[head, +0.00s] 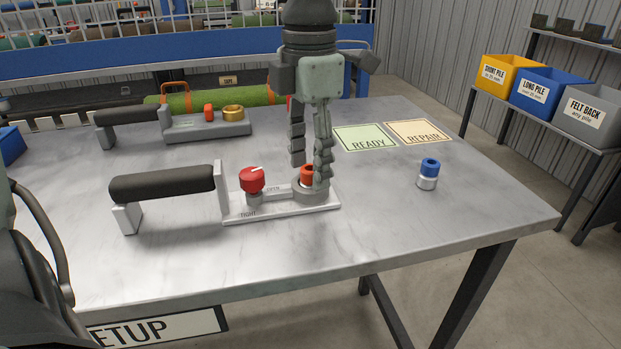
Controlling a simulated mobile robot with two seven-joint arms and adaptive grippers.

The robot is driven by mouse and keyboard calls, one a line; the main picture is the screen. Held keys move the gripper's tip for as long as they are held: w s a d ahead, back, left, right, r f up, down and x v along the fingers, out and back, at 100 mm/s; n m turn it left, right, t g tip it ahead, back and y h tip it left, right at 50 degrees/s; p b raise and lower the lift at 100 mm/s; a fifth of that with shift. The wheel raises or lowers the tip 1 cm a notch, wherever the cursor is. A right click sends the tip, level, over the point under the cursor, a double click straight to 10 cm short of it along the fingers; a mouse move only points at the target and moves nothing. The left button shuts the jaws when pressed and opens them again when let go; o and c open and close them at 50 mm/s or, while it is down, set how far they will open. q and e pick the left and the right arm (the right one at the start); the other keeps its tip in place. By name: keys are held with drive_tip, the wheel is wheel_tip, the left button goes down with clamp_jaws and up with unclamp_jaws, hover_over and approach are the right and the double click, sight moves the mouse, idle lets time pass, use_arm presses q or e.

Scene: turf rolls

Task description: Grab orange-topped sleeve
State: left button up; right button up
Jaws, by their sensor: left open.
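The orange-topped sleeve (306,173) stands upright in a grey ring socket (303,189) at the right end of a white base plate (270,212). Its lower part is hidden by the socket and a finger. My left gripper (310,170) reaches down from above, open. One finger is at the sleeve's upper left, and the other overlaps its right side in the picture. I cannot tell whether either touches it. A red knob (252,179) stands on the same plate, near the words OPEN and TIGHT. My right gripper is not in view.
A dark roller (160,183) adjoins the plate's left end. A blue-topped sleeve (429,168) stands apart at right. READY (365,138) and REPAIR (418,131) cards lie behind. A grey fixture with a brass ring (233,112) is at the back. The table's front right is clear.

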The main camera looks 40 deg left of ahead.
use_arm(q)
clamp_jaws()
idle(0.3)
drive_tip(key=shift+r, duration=0.15)
